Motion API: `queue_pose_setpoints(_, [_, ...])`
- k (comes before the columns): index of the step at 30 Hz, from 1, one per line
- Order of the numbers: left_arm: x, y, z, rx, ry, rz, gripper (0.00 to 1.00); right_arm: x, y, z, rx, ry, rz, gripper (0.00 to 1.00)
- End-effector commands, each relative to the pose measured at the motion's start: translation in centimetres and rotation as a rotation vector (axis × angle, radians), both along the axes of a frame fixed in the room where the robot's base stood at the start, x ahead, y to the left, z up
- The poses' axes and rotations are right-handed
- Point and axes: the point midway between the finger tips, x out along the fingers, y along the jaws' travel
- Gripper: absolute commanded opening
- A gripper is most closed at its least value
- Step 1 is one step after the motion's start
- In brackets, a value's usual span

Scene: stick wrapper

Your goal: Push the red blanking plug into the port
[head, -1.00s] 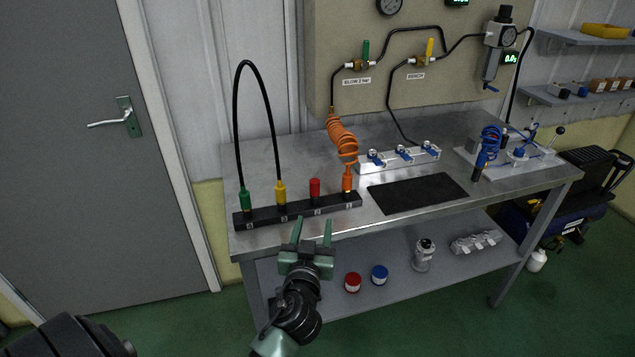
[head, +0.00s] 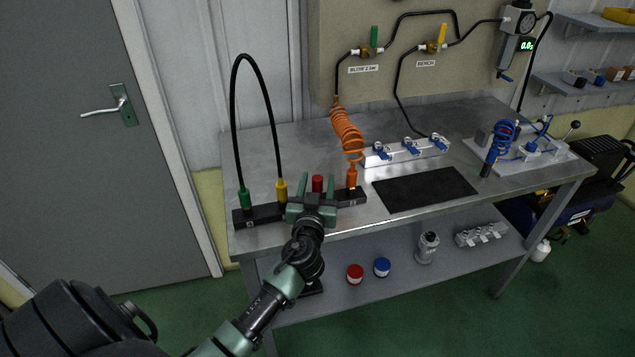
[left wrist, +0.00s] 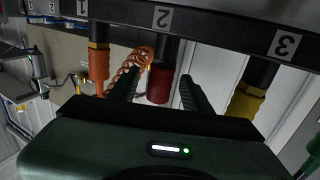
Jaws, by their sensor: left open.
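The red blanking plug (head: 317,183) stands upright at the black port block (head: 257,214) on the bench, between the yellow and orange connectors. In the left wrist view, which is upside down, the red plug (left wrist: 160,86) sits on a dark stem by the number 2. My left gripper (head: 316,196) is open, its fingers on either side of the plug; it also shows in the left wrist view (left wrist: 158,92). I cannot tell whether a finger touches the plug or how deep it sits. My right gripper is not in view.
A yellow connector (head: 281,190) and a green one (head: 244,198) share a black hose to the left. An orange connector (head: 351,178) with a coiled hose (head: 346,130) stands close on the right. A black mat (head: 425,189) lies flat further right.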

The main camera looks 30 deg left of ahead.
Motion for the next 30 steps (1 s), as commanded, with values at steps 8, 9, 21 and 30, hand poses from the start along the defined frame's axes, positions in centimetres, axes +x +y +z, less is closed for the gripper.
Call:
queue_pose_setpoints(8, [0.1,0.0,-0.1,0.0,0.001,-0.001,0.35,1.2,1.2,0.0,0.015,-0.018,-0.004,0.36])
queue_pose_setpoints(9, [0.1,0.0,-0.1,0.0,0.001,-0.001,0.24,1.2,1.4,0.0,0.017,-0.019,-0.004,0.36])
queue_pose_setpoints(21, [0.1,0.0,0.0,0.0,0.0,0.0,0.0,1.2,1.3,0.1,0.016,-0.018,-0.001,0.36])
queue_pose_setpoints(30, [0.1,0.0,3.0,-0.001,-0.005,-0.001,0.0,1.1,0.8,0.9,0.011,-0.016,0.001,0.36])
